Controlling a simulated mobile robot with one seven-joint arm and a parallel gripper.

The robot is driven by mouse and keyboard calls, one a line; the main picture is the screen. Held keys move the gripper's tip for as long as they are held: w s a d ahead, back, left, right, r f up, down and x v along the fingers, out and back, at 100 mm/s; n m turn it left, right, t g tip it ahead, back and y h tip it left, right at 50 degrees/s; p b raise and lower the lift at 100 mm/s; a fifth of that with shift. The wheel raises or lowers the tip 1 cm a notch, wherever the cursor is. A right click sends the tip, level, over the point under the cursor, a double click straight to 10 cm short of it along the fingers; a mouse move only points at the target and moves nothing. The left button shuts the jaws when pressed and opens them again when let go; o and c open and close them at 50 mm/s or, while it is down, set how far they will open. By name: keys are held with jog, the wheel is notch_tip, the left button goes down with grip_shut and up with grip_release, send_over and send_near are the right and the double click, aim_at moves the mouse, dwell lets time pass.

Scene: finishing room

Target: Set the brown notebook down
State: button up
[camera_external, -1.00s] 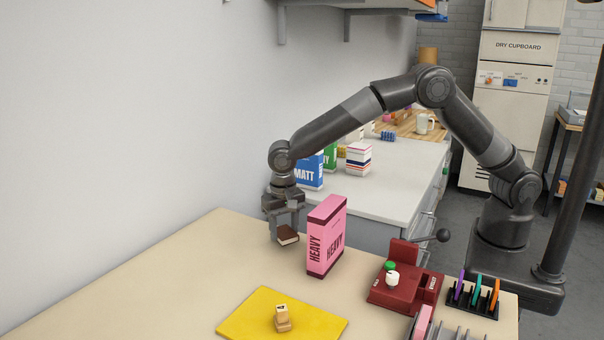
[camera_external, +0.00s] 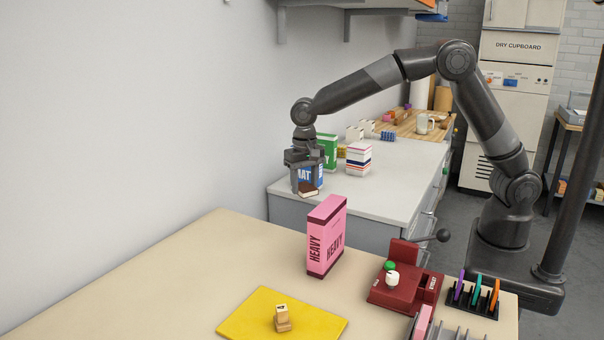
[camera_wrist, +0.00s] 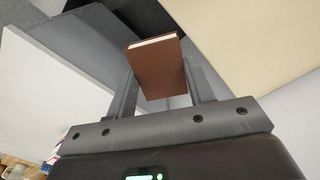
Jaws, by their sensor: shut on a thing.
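The brown notebook (camera_external: 308,190) is small, with a brown cover and pale page edges. My gripper (camera_external: 307,185) is shut on it and holds it up in the air. In the external view the notebook appears in front of the white counter's near left end and the blue MATT box (camera_external: 312,173), which my fingers partly hide. In the wrist view the notebook (camera_wrist: 157,68) sits between the two fingers of my gripper (camera_wrist: 160,85), its cover facing the camera.
The beige table (camera_external: 190,260) holds a pink HEAVY box (camera_external: 326,238), a yellow mat (camera_external: 255,318) with a stamp, a dark red device (camera_external: 395,295) and a pen rack (camera_external: 472,300). The white counter (camera_external: 385,190) behind carries a green box (camera_external: 328,150) and a striped box (camera_external: 359,158). The beige table's left part is bare.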

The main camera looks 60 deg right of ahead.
notch_tip(320, 180, up, 4)
jog(key=shift+r, duration=0.15)
jog(key=shift+w+d+r, duration=0.25)
jog(key=shift+d, duration=0.25)
jog(key=w+d+m, duration=0.2)
jog(key=w+d, duration=0.1)
jog(key=d, duration=0.5)
jog(key=w+d+m, duration=0.2)
jog(key=d+m, duration=0.1)
jog(key=d, duration=0.4)
jog(key=m, duration=0.7)
send_over(346, 183)
notch_tip(346, 183, down, 16)
jog(key=shift+a+r, duration=0.1)
jog(key=shift+f, duration=2.05)
